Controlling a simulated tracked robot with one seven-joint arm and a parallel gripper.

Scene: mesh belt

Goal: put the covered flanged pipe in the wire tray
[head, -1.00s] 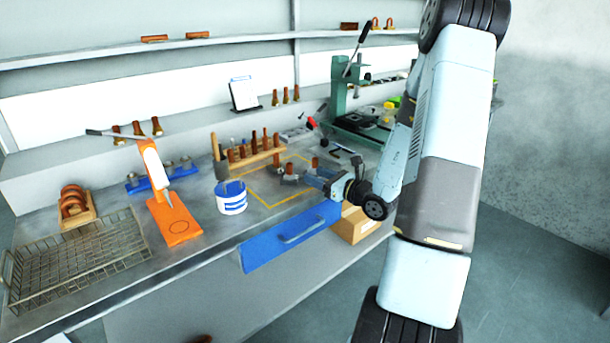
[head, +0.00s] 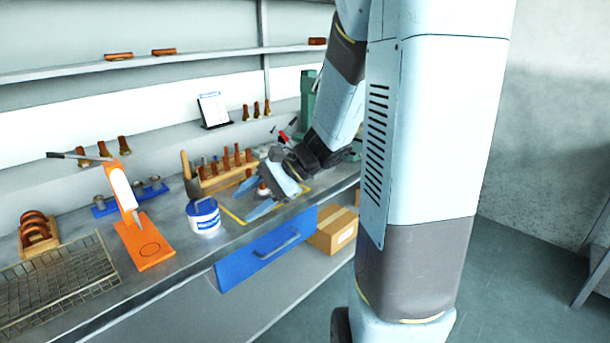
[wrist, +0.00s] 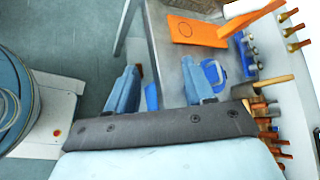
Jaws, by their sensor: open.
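The wire tray (head: 62,284) lies on the bench at the far left in the head view, and its visible mesh looks empty. My gripper (head: 251,199) is over the front part of the bench, right of the white and blue tub, with its blue fingers spread. In the wrist view my gripper (wrist: 159,68) is open with nothing between the fingers. A small copper pipe with a grey base (head: 262,188) shows partly behind the fingers, inside the yellow outline. I cannot tell whether it is the covered flanged pipe; my gripper and arm hide much of that area.
The white and blue tub (head: 203,216) and the orange stand (head: 146,243) are between my gripper and the tray. A wooden rack of copper pieces (head: 222,178) is behind. The blue drawer front (head: 266,256) juts below the bench edge, beside a cardboard box (head: 334,231).

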